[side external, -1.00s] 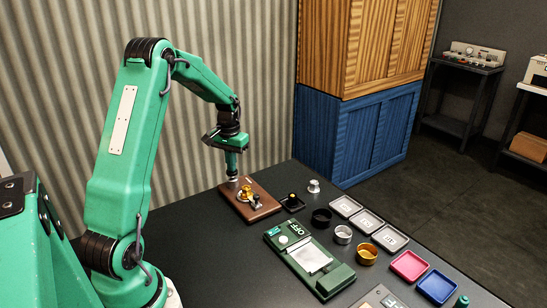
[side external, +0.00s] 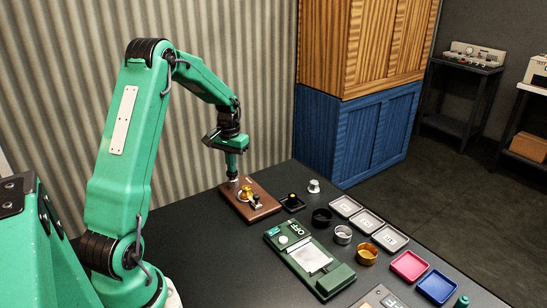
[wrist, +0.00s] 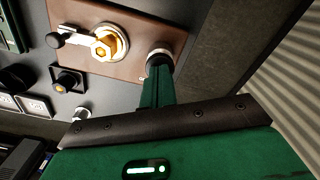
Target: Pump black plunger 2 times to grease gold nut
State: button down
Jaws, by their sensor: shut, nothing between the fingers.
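The brown board (side external: 262,208) lies at the far end of the dark bench. The gold nut (side external: 246,192) sits on it, on a round gold base; in the wrist view the nut (wrist: 104,46) shows beside a silver lever with a black knob. My gripper (side external: 232,176) is shut and points straight down at the board's far left corner. In the wrist view my fingertips (wrist: 158,65) are over a silver collar (wrist: 157,52) with a dark centre. The black plunger's top is hidden by my fingers there, so I cannot tell how far down it is.
A small black tray with a gold-topped knob (side external: 292,200) stands right of the board. A green device marked OFF (side external: 308,262), round cups (side external: 321,217), grey label plates (side external: 368,221), and pink (side external: 409,265) and blue (side external: 436,287) trays stand nearer. A corrugated wall (side external: 262,90) is behind.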

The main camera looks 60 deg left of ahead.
jog(key=shift+r, duration=2.55)
jog(key=shift+r, duration=3)
